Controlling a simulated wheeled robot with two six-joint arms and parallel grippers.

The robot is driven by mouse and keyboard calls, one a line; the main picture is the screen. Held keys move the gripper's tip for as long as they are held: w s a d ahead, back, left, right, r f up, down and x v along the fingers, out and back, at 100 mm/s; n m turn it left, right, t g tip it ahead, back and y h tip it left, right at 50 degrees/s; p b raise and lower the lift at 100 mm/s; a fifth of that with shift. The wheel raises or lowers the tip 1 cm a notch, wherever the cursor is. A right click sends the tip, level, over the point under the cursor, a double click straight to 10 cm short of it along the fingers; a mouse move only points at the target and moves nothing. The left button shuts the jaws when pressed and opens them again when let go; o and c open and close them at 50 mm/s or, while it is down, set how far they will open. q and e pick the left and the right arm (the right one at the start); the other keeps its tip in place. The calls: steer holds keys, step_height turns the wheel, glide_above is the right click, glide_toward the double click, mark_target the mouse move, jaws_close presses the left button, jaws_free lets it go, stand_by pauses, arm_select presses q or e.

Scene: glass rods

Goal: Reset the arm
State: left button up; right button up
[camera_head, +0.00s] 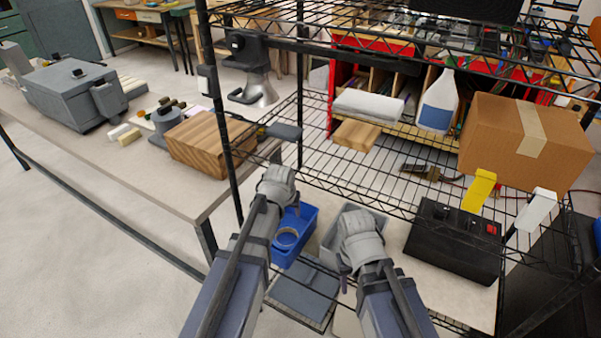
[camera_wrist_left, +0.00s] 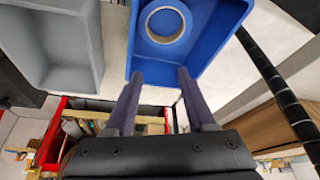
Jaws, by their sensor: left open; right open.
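My left arm reaches up the middle of the head view, and its gripper (camera_head: 290,200) is near the top edge of a blue bin (camera_head: 304,223). The left wrist view shows its two fingers (camera_wrist_left: 160,85) apart with nothing between them. The blue bin (camera_wrist_left: 204,60) holds a pale ring-shaped roll (camera_wrist_left: 165,40) and lies beyond the fingertips. My right gripper (camera_head: 345,262) is beside a grey bin (camera_head: 331,235), and its fingers are mostly hidden by the wrist. I see nothing held in it. No glass rods are discernible.
A black wire shelf rack (camera_head: 232,150) surrounds the arms' reach. A wooden block (camera_head: 210,143) sits on the left bench. Open floor lies lower left.

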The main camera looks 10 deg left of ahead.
arm_select(q)
steer(key=shift+s, duration=0.1)
steer(key=s+d+m+g, duration=0.2)
steer(key=s+d, duration=0.2)
steer(key=s, duration=0.6)
steer(key=s+d+f+m+g+y, duration=0.1)
steer(key=s+d, duration=0.3)
steer(key=s, duration=0.6)
steer(key=shift+s+d+f+m+g, duration=0.25)
steer(key=shift+d+m+g, duration=0.15)
steer(key=shift+g, duration=0.4)
